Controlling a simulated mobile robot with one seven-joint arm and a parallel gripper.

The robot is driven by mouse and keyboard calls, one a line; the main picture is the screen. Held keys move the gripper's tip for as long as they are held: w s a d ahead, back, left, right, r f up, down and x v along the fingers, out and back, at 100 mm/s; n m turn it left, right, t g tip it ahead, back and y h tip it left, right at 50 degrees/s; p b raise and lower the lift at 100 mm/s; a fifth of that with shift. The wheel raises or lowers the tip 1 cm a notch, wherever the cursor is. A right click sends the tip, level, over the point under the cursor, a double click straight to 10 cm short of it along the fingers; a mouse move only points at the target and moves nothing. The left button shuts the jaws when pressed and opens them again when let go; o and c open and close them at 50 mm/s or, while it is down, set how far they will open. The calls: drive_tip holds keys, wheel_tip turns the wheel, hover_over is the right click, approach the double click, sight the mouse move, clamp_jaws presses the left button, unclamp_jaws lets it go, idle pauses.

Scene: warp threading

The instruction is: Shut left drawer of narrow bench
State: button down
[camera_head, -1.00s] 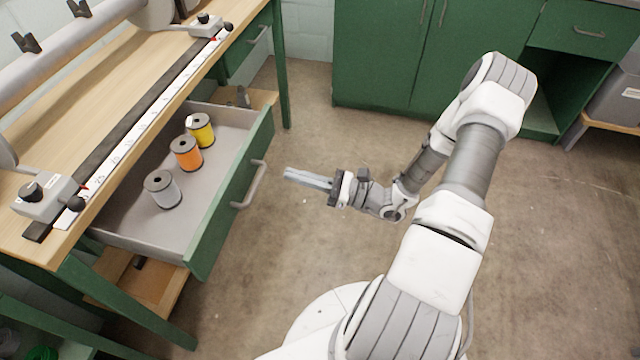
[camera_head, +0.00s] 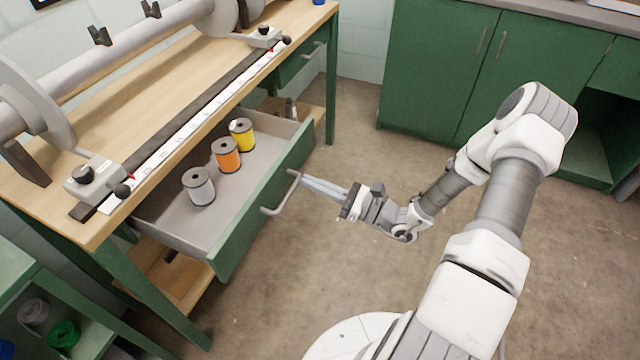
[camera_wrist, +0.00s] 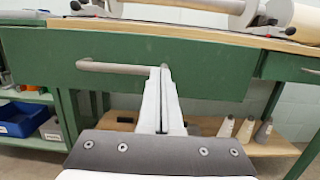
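The left drawer (camera_head: 262,205) of the narrow bench (camera_head: 92,226) stands pulled out, with a green front and grey inside. It holds a grey spool (camera_head: 199,187), an orange spool (camera_head: 226,156) and a yellow spool (camera_head: 242,134). Its bar handle (camera_head: 283,194) faces my gripper (camera_head: 304,180). My gripper's fingers are together and their tips are at the far end of the handle; I cannot tell if they touch it. In the wrist view the fingers (camera_wrist: 164,72) point at the drawer front (camera_wrist: 215,68), beside the right end of the handle (camera_wrist: 112,67). Nothing shows between them.
A second drawer (camera_head: 300,60) on the bench's right looks shut. A wooden lower shelf (camera_wrist: 205,133) holds several cones. Green cabinets (camera_head: 450,70) stand at the back. A green shelf unit (camera_head: 60,318) is at the lower left. The floor (camera_head: 345,130) right of the drawer is clear.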

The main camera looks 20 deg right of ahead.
sight(238, 159)
drive_tip(key=f+x, duration=0.1)
drive_tip(key=x, duration=0.6)
drive_tip(key=f+p+x, duration=0.1)
drive_tip(key=x, duration=0.6)
drive_tip(key=f+p+x, duration=0.1)
drive_tip(key=f+x, duration=0.1)
drive_tip(key=x, duration=0.5)
drive_tip(key=shift+w+a+f, duration=0.15)
drive_tip(key=shift+w+a, duration=0.2)
drive_tip(key=shift+w, duration=0.05)
drive_tip(key=shift+w+a, duration=0.1)
drive_tip(key=shift+w+a+r, duration=0.1)
drive_tip(key=shift+r, duration=0.1)
